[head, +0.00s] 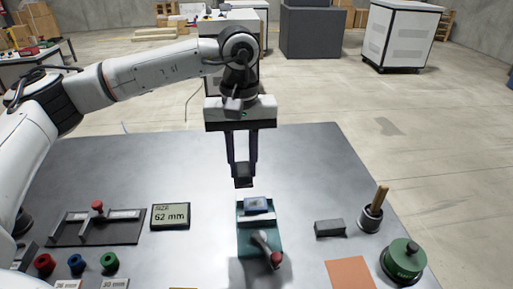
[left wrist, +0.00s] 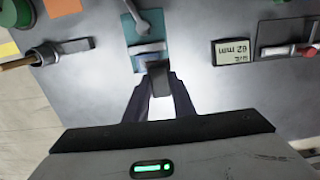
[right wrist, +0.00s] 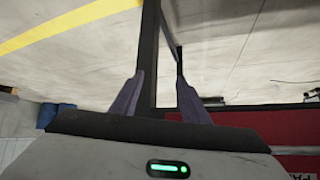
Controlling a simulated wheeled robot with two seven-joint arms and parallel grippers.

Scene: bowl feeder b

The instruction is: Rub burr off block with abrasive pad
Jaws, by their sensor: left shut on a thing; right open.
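My left gripper (head: 243,174) is shut on a small dark pad (head: 243,181), held above the table just behind the teal clamp fixture (head: 243,238). The held pad also shows in the left wrist view (left wrist: 158,80). A blue-grey metal block (head: 257,204) sits in the fixture, in front of and below the pad; a gap shows between them in the head view. A burr is too small to make out. The fixture's lever has a red knob (head: 276,259). My right gripper (right wrist: 158,95) is open and empty in the right wrist view, away from the tabletop.
A dark grey brick (head: 329,228) lies right of the fixture, near a cup with a wooden handle (head: 371,217) and a green round container (head: 403,260). A size display (head: 170,216) and a gauge-like stand (head: 97,227) lie left. The table's back area is clear.

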